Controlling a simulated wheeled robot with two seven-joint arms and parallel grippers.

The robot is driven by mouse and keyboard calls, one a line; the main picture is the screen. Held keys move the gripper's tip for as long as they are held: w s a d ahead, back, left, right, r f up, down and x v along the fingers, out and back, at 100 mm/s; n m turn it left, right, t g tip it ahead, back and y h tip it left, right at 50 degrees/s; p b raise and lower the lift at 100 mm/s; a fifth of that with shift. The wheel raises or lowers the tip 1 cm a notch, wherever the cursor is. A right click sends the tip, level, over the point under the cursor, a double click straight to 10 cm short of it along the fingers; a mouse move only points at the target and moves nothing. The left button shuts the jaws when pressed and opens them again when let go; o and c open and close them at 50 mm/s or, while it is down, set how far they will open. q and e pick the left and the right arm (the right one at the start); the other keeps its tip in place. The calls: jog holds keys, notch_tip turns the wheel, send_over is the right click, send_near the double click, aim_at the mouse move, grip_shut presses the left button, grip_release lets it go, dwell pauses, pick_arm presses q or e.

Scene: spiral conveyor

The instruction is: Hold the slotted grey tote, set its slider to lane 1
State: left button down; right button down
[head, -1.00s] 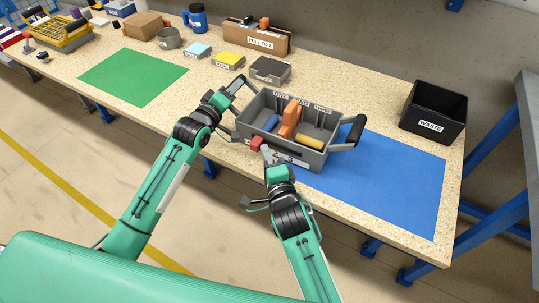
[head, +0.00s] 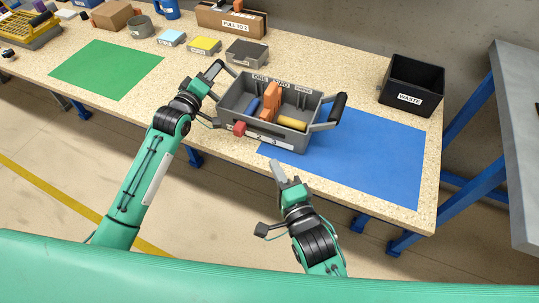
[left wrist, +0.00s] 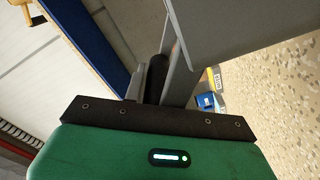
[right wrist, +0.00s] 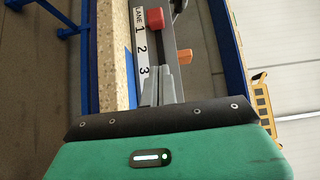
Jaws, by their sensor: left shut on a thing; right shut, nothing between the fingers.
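The slotted grey tote (head: 310,138) rests at the bench's front edge, partly over the blue mat. It holds an orange block (head: 271,99), a blue item (head: 253,106) and a yellow cylinder (head: 292,123). My left gripper (head: 214,74) is shut on the tote's left handle, a dark bar (left wrist: 157,78) in the left wrist view. The red slider knob (head: 239,129) is near the left end of the front face. In the right wrist view the knob (right wrist: 157,20) sits beside the 1 of the lane strip (right wrist: 142,48). My right gripper (head: 277,168) is shut and empty, apart from the tote.
The blue mat (head: 370,165) lies right of the tote, with a black waste bin (head: 412,85) behind it. A green mat (head: 107,69) is clear at left. A dark grey box (head: 247,53), a yellow box (head: 204,46) and a cardboard bin (head: 230,21) stand behind.

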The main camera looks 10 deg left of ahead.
pick_arm(q)
jog(key=shift+f, duration=0.3)
pick_arm(e)
jog(key=shift+s+d, duration=0.35)
jog(key=shift+s, duration=0.25)
pick_arm(q)
jog(key=c, duration=1.1)
grip_release()
jog(key=shift+o, duration=0.2)
jog(key=shift+r, duration=0.1)
pick_arm(e)
jog(key=shift+w, duration=0.1)
pick_arm(q)
jog(key=v, duration=1.2)
